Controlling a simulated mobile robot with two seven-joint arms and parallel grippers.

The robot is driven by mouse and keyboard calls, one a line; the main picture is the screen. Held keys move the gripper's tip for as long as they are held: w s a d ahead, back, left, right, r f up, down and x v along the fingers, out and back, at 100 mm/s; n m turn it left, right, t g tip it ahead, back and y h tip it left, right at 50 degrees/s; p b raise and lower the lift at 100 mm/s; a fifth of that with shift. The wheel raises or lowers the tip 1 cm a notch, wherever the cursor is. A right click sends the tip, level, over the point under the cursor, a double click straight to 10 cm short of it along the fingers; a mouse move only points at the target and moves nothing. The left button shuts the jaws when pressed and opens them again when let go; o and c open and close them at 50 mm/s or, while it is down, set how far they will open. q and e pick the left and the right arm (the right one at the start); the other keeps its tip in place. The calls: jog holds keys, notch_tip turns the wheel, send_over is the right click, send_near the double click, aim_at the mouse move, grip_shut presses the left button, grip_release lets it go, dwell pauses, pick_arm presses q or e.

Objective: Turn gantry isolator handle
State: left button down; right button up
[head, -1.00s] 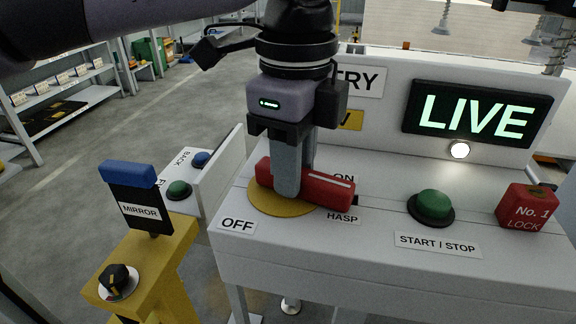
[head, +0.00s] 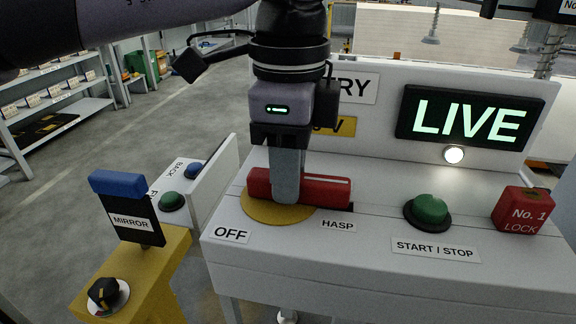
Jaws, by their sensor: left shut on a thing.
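The red isolator handle (head: 325,190) sits on a round yellow plate (head: 262,212) on top of the white panel. It lies roughly left to right, with its white-marked end toward the right. My left gripper (head: 286,192) points down over the handle and is shut on it near its middle; the fingers hide part of it. The OFF label (head: 230,234) is in front of the plate at the left, and the HASP label (head: 338,226) is at its right. The ON label is hidden. My right gripper is not in view.
A green START / STOP button (head: 431,208) and a red No. 1 lock (head: 522,210) stand on the panel to the right.

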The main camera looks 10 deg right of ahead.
pick_arm(q)
jog(key=c, duration=0.9)
grip_release()
jog(key=shift+r, duration=0.15)
jog(key=shift+r+p, duration=0.55)
jog(key=shift+r, duration=2.95)
jog(key=shift+r, duration=0.1)
